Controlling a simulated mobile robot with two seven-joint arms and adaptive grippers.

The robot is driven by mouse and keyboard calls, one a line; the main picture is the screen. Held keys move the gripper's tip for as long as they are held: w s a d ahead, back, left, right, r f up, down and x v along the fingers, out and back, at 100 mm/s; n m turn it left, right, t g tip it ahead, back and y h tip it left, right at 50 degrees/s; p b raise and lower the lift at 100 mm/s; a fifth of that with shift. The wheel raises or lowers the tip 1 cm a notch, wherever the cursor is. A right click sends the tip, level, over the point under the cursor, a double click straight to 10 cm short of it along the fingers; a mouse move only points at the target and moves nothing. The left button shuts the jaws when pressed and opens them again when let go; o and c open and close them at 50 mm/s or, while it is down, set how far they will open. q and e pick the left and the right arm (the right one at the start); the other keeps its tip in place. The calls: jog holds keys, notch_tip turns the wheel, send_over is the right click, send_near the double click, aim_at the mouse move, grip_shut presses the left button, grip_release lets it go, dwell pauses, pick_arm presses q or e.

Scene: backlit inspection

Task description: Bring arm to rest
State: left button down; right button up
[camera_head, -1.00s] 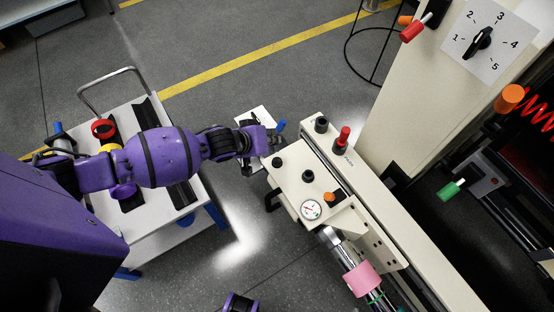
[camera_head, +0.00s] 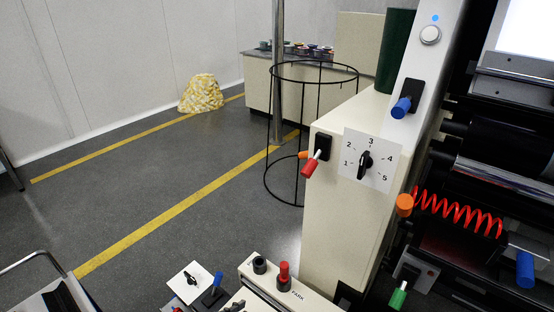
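A cream machine housing (camera_head: 325,240) bears a white dial plate numbered 1 to 5, with a black pointer knob (camera_head: 365,164) turned near 3. At the bottom, a cream beam (camera_head: 262,284) carries a black knob (camera_head: 260,265) and a red knob (camera_head: 284,271) beside the label PARK. Left of it are a white card with a black pointer (camera_head: 191,279) and a blue-tipped lever (camera_head: 216,282). A small dark piece shows at the bottom edge by the beam; I cannot tell whether it is part of my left gripper. My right gripper is not in view.
A trolley (camera_head: 40,290) is at lower left. A red-handled lever (camera_head: 312,164), blue knob (camera_head: 401,108), green handle (camera_head: 397,298) and red coil (camera_head: 460,212) stick out at right. The left floor is open.

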pick_arm(q)
jog(key=s+a+f+n+g+y, duration=0.1)
jog(key=s+a+f+y, duration=0.15)
jog(key=s, duration=0.85)
jog(key=s+a+f+n+g+y, duration=0.15)
jog(key=s+a, duration=0.25)
jog(key=s, duration=0.8)
jog(key=s+a+f+n+y, duration=0.2)
jog(key=s+a, duration=0.2)
jog(key=s, duration=0.7)
jog(key=w+r+t+p, duration=0.1)
jog(key=w+r+p, duration=0.2)
jog(key=r+p, duration=1.1)
jog(key=shift+w+d+r+h+p, duration=0.25)
jog(key=shift+d+r+h+p, duration=0.15)
jog(key=shift+p, duration=0.35)
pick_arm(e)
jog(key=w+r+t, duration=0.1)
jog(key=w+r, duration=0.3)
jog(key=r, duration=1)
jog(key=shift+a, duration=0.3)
pick_arm(q)
jog(key=shift+t, duration=0.25)
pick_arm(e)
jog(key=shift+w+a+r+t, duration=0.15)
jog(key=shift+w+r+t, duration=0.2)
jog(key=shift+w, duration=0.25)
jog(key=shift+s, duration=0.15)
